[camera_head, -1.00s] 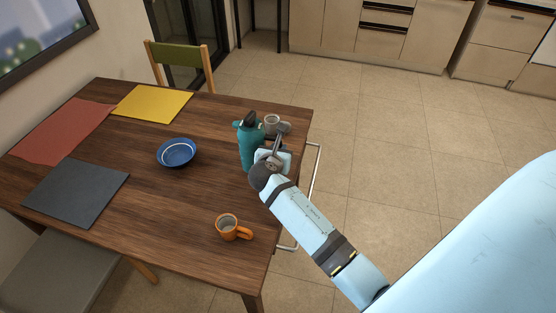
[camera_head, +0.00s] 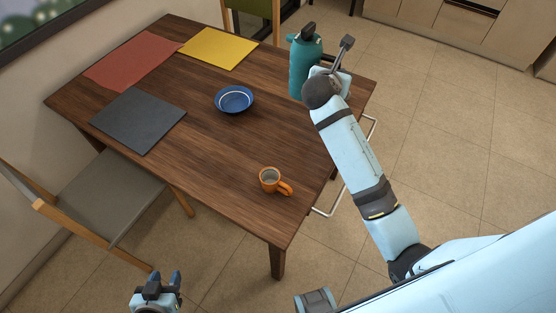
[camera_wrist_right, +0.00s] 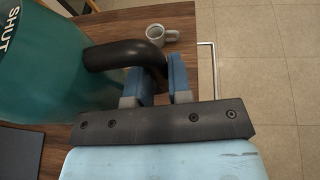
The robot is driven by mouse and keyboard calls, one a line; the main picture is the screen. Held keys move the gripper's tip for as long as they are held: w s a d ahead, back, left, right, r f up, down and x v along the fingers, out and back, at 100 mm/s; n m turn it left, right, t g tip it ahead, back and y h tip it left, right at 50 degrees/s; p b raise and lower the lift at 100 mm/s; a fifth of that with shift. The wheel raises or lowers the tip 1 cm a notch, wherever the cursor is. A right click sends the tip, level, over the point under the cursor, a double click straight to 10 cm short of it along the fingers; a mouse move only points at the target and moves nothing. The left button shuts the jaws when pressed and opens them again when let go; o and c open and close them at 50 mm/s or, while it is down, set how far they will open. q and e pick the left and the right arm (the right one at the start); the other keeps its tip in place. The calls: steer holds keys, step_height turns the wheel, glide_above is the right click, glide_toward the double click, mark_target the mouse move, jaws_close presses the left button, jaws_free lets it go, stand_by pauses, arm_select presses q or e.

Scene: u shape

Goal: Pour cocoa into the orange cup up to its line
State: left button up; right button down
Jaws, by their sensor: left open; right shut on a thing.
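The orange cup (camera_head: 270,180) stands upright near the table's front right edge, its handle toward the right. Its interior looks pale; no line can be made out. A teal jug (camera_head: 303,68) with a dark top is upright near the far right of the table and appears raised above it. The jug fills the left of the right wrist view (camera_wrist_right: 45,65), with lettering reading "SHUT". My right gripper (camera_wrist_right: 165,82) is shut on the jug's black handle (camera_wrist_right: 115,54). My left gripper (camera_head: 164,280) is open and empty, low in front of the table.
A grey mug (camera_wrist_right: 161,35) stands on the table beyond the jug. A blue bowl (camera_head: 234,99) sits mid-table. Red (camera_head: 133,60), yellow (camera_head: 220,47) and dark grey (camera_head: 138,119) mats lie on the left. A chair (camera_head: 100,195) stands at the near left. Table around the cup is clear.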

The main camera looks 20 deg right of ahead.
mark_target(310, 62)
steer(key=w+a+n+t+y, duration=0.1)
steer(key=w, duration=0.1)
steer(key=w+a+n+t+y, duration=0.1)
steer(key=w+a, duration=0.1)
steer(key=w+a+n+y, duration=0.1)
steer(key=w+n, duration=0.1)
steer(key=shift+w+a+r+t+y, duration=0.15)
steer(key=shift+w+t+y, duration=0.05)
steer(key=shift+t+y, duration=0.2)
steer(key=shift+w+a+f+n+y, duration=1.65)
steer(key=shift+a+f+n+y, duration=0.75)
steer(key=shift+f+n+y, duration=2.25)
steer(key=s+d+f+n+g+y, duration=0.1)
steer(key=s+d+f+y, duration=0.1)
steer(key=f, duration=0.2)
steer(key=s+d+f+n+g+y+p, duration=0.1)
steer(key=s+d+f+n+y, duration=0.1)
steer(key=f, duration=0.3)
steer(key=shift+d+f+y, duration=0.3)
steer(key=shift+d+y, duration=0.35)
steer(key=shift+d, duration=0.1)
steer(key=shift+s+r+n, duration=0.15)
steer(key=shift+n, duration=0.2)
steer(key=shift+s+a+r+n+t+h+p, duration=0.15)
steer(key=shift+s+a+r+n+h+p, duration=0.2)
steer(key=shift+r+p, duration=0.4)
steer(key=shift+s+a+r+n+t+h+p, duration=0.15)
steer(key=shift+r+n+h+p, duration=0.2)
steer(key=shift+r+n+p, duration=0.4)
steer(key=shift+f, duration=0.1)
